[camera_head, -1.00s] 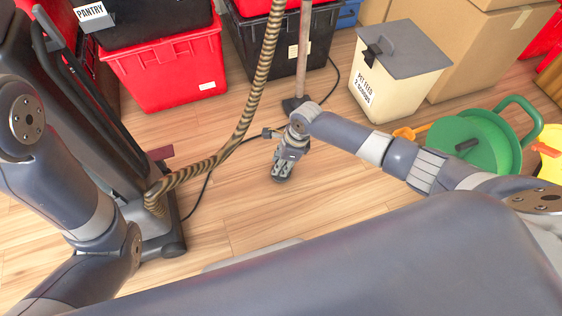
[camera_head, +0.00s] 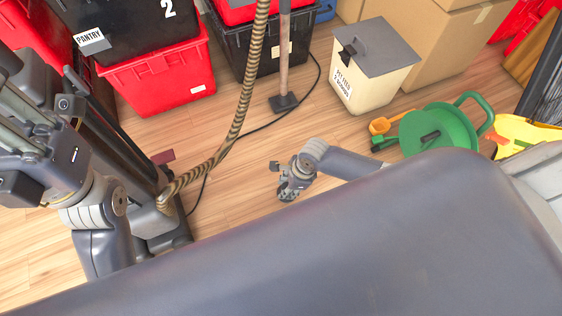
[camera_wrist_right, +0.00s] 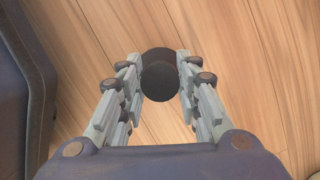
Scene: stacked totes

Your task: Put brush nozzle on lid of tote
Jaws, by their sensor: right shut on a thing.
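My right gripper (camera_head: 286,190) is low over the wooden floor, near the middle of the head view. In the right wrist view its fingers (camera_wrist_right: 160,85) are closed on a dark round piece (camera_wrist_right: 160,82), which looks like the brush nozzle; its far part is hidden. My left arm stands at the left edge, and its fingertips do not show. A cream tote (camera_head: 362,88) marked pet feed has a flat grey lid (camera_head: 378,48), clear on top. A black tote (camera_head: 125,38) with a pantry label stands over a red tote (camera_head: 160,85).
An upright vacuum with a striped hose (camera_head: 236,125) stands at the left, and its hose rises through the middle. A wooden pole with a dark foot (camera_head: 285,102) and a black cable are behind my right gripper. A green reel (camera_head: 438,132) and a cardboard box (camera_head: 425,55) are at the right.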

